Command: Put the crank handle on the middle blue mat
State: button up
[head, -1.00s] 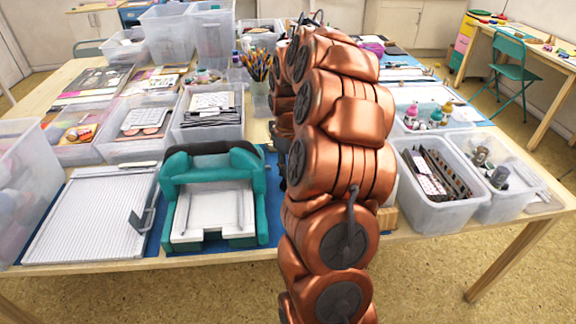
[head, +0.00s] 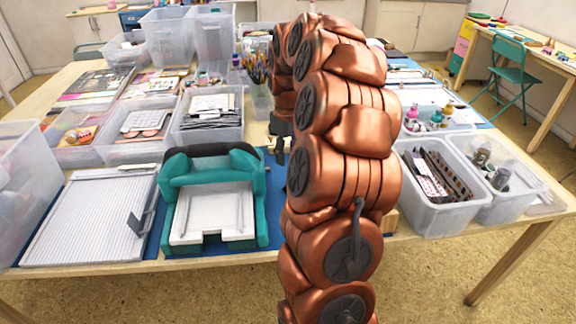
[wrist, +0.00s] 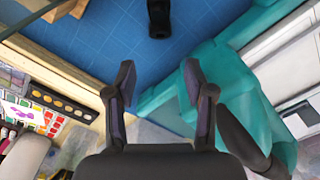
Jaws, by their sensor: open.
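A black piece (wrist: 159,20) that looks like the crank handle is on the blue mat (wrist: 95,30) at the top of the wrist view. Only its near part shows; the frame edge cuts off the rest. My gripper (wrist: 158,75) is open and empty, with its fingertips apart and the black piece beyond the gap between them. In the head view my gripper (head: 279,150) is small and dark, just right of the teal machine (head: 262,190). The same blue mat (head: 273,172) shows there only as a strip; my copper arm hides much of it.
The teal machine (wrist: 180,85) stands close on the right in the wrist view. A wooden edge (wrist: 60,62) and a paint set (wrist: 45,112) are on the left. In the head view, a white ribbed board (head: 85,220) lies left of the machine and a clear bin (head: 440,210) stands right of my arm.

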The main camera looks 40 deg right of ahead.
notch_tip(320, 180, up, 6)
jog(key=shift+r+b, duration=0.25)
jog(key=shift+b, duration=0.05)
jog(key=shift+a, duration=0.1)
jog(key=s+a, duration=0.4)
jog(key=a, duration=0.7)
jog(key=s+a, duration=0.5)
jog(key=a, duration=0.6)
jog(key=s+a+f+g, duration=0.1)
jog(key=s+a+f, duration=0.2)
jog(key=s, duration=0.5)
jog(key=s+a+f+m, duration=0.1)
jog(key=s+a+f, duration=0.2)
jog(key=s, duration=0.6)
jog(key=a, duration=0.2)
jog(key=shift+s+a+m+g, duration=0.2)
jog(key=shift+a+m+g, duration=0.1)
jog(key=shift+a+g, duration=0.1)
notch_tip(320, 180, up, 9)
jog(key=p, duration=0.9)
